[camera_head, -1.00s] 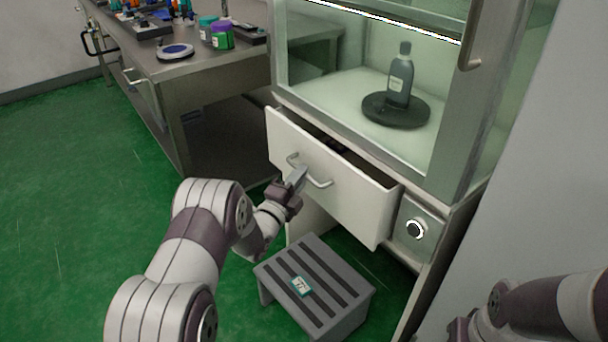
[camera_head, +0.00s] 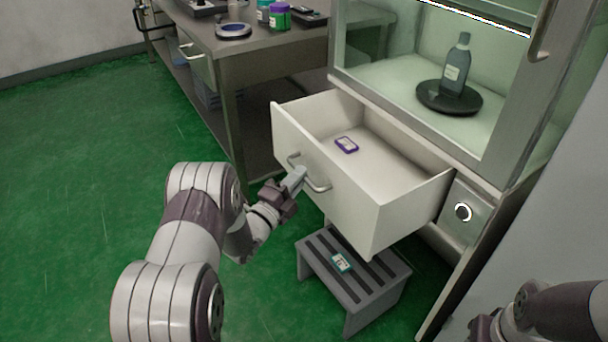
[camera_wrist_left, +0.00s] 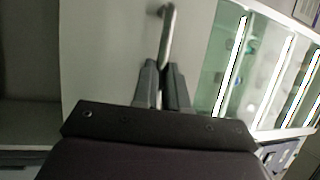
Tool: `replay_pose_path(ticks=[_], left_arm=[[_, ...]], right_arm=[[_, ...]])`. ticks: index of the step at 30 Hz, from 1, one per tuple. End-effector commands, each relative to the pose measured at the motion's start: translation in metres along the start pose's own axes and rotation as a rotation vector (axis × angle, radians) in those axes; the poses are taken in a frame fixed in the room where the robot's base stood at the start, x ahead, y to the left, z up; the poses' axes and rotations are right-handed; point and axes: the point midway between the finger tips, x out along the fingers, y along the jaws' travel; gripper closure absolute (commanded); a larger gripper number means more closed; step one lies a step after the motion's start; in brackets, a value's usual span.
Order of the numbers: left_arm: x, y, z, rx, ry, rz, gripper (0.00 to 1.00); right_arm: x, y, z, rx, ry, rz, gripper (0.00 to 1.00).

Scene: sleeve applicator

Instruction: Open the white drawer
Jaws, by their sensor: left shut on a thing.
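The white drawer (camera_head: 330,189) under the glass cabinet stands well out, and its inside shows from above. A small purple-and-white item (camera_head: 346,145) lies on its floor. The drawer's metal bar handle (camera_head: 318,187) is on the front panel. My left gripper (camera_head: 299,177) is shut on the handle. In the left wrist view the two fingers (camera_wrist_left: 161,80) close on either side of the handle (camera_wrist_left: 168,40), with the white drawer front (camera_wrist_left: 110,50) behind. My right arm shows at the lower right, but its fingers cannot be made out.
A grey step stool (camera_head: 352,282) stands on the green floor below the drawer. The cabinet (camera_head: 425,122) holds a bottle (camera_head: 456,70) on a dark round plate (camera_head: 449,98). A round knob (camera_head: 463,212) is right of the drawer. A steel bench (camera_head: 262,45) stands behind left.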

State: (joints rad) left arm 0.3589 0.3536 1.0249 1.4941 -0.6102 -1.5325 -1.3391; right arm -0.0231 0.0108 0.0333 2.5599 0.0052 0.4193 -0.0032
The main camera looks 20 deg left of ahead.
Motion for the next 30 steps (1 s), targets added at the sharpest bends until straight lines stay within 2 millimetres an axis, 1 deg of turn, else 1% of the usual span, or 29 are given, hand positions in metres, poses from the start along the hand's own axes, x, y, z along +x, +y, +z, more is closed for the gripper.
replay_pose_path(ticks=[9, 10, 11, 12, 20, 23, 26, 29, 30], left_arm=[[-0.001, 0.001, 0.000, -0.001, 0.000, 0.003, 1.00], [-0.001, 0.001, 0.000, -0.001, 0.000, 0.004, 0.78], [-0.001, 0.001, 0.000, -0.001, 0.000, 0.003, 0.68], [-0.001, 0.001, 0.000, -0.001, 0.000, 0.003, 0.62], [-0.001, 0.000, 0.000, 0.000, 0.000, 0.001, 0.62], [-0.008, 0.000, 0.000, -0.001, 0.000, 0.003, 0.62], [-0.025, -0.002, 0.001, -0.001, -0.003, 0.004, 0.62], [-0.052, -0.003, 0.001, -0.002, -0.006, 0.003, 0.62], [-0.064, -0.003, 0.002, -0.002, -0.007, 0.004, 0.62]], right_arm=[[0.000, 0.000, 0.000, 0.000, 0.000, 0.000, 0.57], [0.000, 0.000, 0.000, 0.000, 0.000, 0.000, 0.57], [0.000, 0.000, 0.000, 0.000, 0.000, 0.000, 0.57], [0.000, 0.000, 0.000, 0.000, 0.000, 0.000, 0.57], [0.000, 0.000, 0.000, 0.000, 0.000, 0.000, 0.57], [-0.003, 0.000, 0.000, 0.000, 0.000, 0.000, 0.57], [-0.010, 0.000, -0.001, 0.000, 0.000, 0.000, 0.57], [-0.017, 0.000, -0.002, 0.000, 0.000, 0.000, 0.57], [-0.020, 0.000, -0.002, 0.000, 0.000, 0.000, 0.57]])
